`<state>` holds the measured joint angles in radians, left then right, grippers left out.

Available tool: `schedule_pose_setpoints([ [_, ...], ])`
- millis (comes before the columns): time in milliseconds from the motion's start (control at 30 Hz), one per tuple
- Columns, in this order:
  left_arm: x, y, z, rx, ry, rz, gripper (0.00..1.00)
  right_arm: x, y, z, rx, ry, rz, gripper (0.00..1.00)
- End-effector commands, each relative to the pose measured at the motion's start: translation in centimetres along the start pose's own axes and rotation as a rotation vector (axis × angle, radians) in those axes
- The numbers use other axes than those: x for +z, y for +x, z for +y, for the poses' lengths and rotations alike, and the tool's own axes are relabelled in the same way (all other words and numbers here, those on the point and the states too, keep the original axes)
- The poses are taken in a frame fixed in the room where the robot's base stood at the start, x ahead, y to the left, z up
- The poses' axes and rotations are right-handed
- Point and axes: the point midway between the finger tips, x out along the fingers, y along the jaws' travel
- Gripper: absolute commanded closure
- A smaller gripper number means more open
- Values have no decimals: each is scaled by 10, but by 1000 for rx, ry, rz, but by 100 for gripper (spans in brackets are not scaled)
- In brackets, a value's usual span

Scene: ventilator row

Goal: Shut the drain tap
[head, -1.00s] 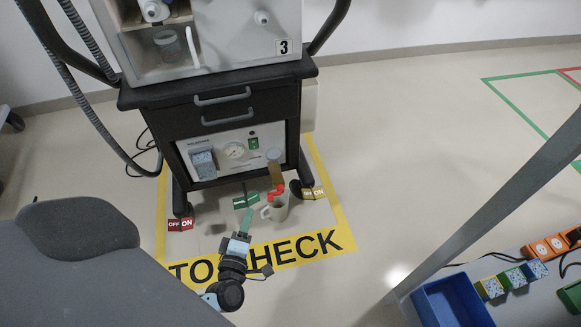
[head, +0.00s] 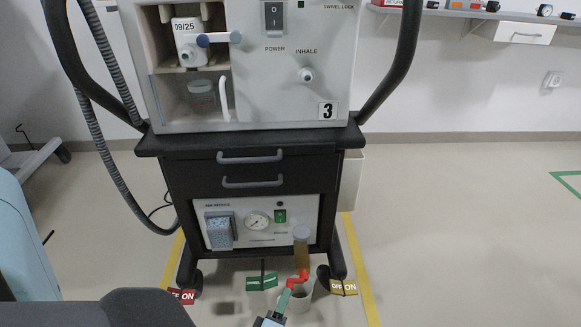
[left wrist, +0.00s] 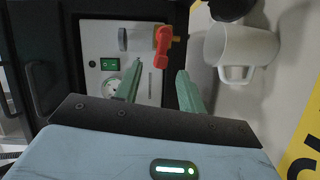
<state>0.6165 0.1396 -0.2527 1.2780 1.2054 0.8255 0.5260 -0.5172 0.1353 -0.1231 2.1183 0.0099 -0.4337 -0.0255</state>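The drain tap's red handle (head: 297,278) is under the brass-coloured cylinder (head: 301,256) at the front of ventilator cart 3. In the left wrist view the red handle (left wrist: 163,45) shows just beyond the gap between my fingers. My left gripper (head: 285,294) reaches up from below, close to the tap. Its green fingers (left wrist: 160,68) are apart with nothing gripped. A white mug (head: 303,299) stands below the tap; it also shows in the left wrist view (left wrist: 240,48). My right gripper is not in view.
The black cart (head: 255,204) carries a white panel with a gauge (head: 257,221). Floor to the right is clear.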

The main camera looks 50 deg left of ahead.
Motion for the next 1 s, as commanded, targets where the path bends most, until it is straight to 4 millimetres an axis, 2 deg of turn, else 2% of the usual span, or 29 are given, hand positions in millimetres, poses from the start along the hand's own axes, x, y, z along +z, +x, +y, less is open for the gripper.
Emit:
schedule_pose_setpoints([
  [100, 0, 21, -1, 2, 1, -1, 60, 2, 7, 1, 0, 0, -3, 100],
  [300, 0, 45, -1, 0, 1, -1, 60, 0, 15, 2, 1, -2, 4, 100],
  [500, 0, 53, -1, -1, 1, -1, 60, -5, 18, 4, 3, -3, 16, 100],
  [733, 0, 54, -1, -1, 1, -1, 60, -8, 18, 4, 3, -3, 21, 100],
  [1000, 0, 53, -1, -1, 0, -1, 95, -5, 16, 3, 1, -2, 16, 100],
])
